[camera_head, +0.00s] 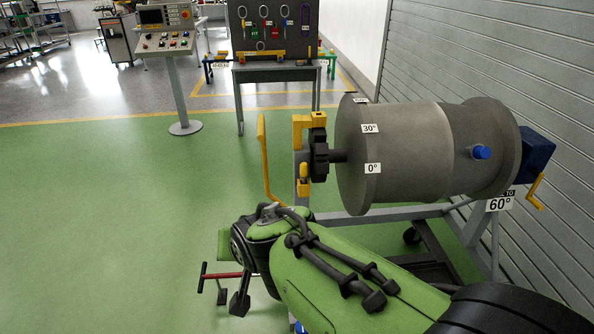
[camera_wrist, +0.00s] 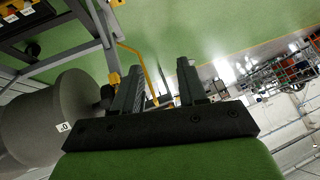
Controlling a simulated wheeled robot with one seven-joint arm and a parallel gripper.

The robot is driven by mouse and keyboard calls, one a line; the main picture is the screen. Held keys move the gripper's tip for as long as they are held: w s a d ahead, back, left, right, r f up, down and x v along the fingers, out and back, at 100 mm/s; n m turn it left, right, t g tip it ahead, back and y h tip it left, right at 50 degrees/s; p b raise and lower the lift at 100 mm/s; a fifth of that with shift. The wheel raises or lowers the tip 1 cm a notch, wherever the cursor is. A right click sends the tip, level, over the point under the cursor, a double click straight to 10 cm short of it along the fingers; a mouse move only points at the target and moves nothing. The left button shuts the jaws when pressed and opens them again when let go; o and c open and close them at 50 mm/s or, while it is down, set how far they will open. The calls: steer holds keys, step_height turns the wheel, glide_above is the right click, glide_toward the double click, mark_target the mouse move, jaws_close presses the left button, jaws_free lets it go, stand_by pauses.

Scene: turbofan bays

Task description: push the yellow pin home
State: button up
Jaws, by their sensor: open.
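In the head view, a turbofan drum (camera_head: 400,150) lies on a grey stand, with angle labels including 0° and 30° on its rim. At its left end are a black hand knob (camera_head: 319,155), a yellow block (camera_head: 301,127) and a small upright yellow piece (camera_head: 304,182), which looks like the yellow pin. How deep it sits cannot be told. In the wrist view, my gripper (camera_wrist: 159,78) has its two dark fingers apart with nothing visibly held. The drum (camera_wrist: 40,125) shows left of the fingers there. I cannot tell the pin apart in that view.
A curved yellow bar (camera_head: 264,155) stands left of the knob. A blue box with a yellow crank (camera_head: 537,190) is at the drum's right end, near a grey slatted wall. A console (camera_head: 168,45) and tool board (camera_head: 275,28) stand behind. The green floor at left is clear.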

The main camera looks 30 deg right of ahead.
steer(key=w+f+m+t+y+b, duration=0.1)
steer(key=w+f+m+t, duration=0.1)
steer(key=w+f+m, duration=0.35)
steer(key=w+d+f+m+t+y+b, duration=0.1)
steer(key=w+f+m+t, duration=0.15)
steer(key=w, duration=0.55)
steer(key=w+f+m+t+y+b, duration=0.1)
steer(key=w+f+m+b, duration=0.2)
steer(key=w, duration=0.4)
steer(key=m+t+h+b, duration=0.1)
steer(key=m+h+b, duration=0.3)
steer(key=m+h, duration=1.65)
glide_toward(303, 175)
steer(key=d+r+m+y, duration=0.1)
steer(key=m+y, duration=0.1)
steer(key=w+d+r+m+y, duration=0.1)
steer(key=d+r+m+y, duration=0.1)
steer(key=w+d+r+m+y, duration=0.1)
steer(key=m+y, duration=0.2)
steer(key=shift+d+r, duration=0.25)
steer(key=b+x, duration=0.1)
steer(key=x, duration=0.3)
steer(key=shift+w+d+f, duration=0.15)
steer(key=shift+w+d, duration=0.05)
steer(key=shift+w, duration=0.1)
steer(key=shift+w+d+b, duration=0.3)
steer(key=shift+w+d, duration=0.1)
steer(key=shift+w, duration=0.1)
steer(key=shift+c, duration=0.4)
